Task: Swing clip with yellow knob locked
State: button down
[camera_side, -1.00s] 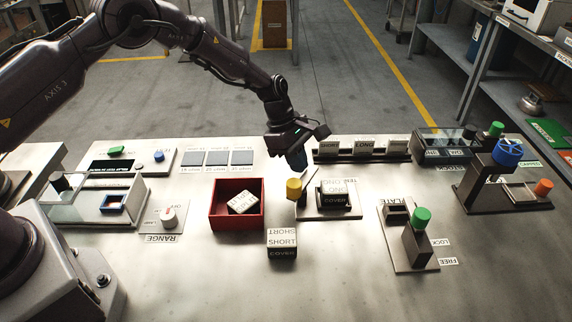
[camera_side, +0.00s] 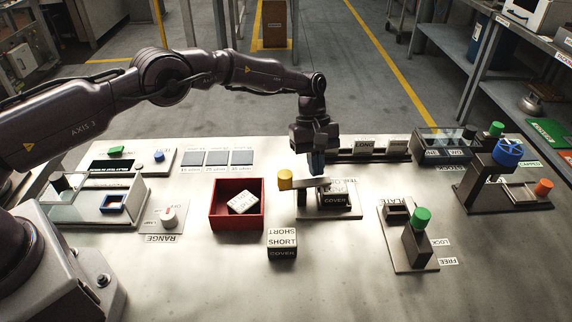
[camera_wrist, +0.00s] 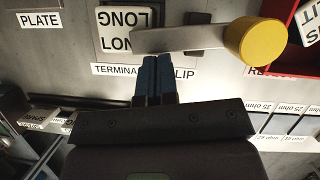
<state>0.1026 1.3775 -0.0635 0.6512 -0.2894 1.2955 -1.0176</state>
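The swing clip is a flat grey bar (camera_side: 311,183) with a yellow knob (camera_side: 285,178) at its left end in the side view. In the wrist view the bar (camera_wrist: 185,38) crosses the edge of the LONG block (camera_wrist: 118,18), with the yellow knob (camera_wrist: 256,41) at right. My gripper (camera_side: 317,172) points down beside the bar, its blue fingers (camera_wrist: 154,62) together and empty. The fingertips are very close to the bar; I cannot tell whether they touch.
A red bin (camera_side: 213,218) with a white-topped block stands left of the clip. A SHORT cover block (camera_side: 282,245) sits in front. A green-knobbed fixture (camera_side: 420,219) stands right. A rack (camera_side: 360,156) of blocks lies behind. Bare table is free at the front.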

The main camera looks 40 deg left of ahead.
jog(key=shift+d, duration=0.4)
dwell(0.4)
jog(key=v, duration=1.2)
jog(key=shift+a, duration=0.15)
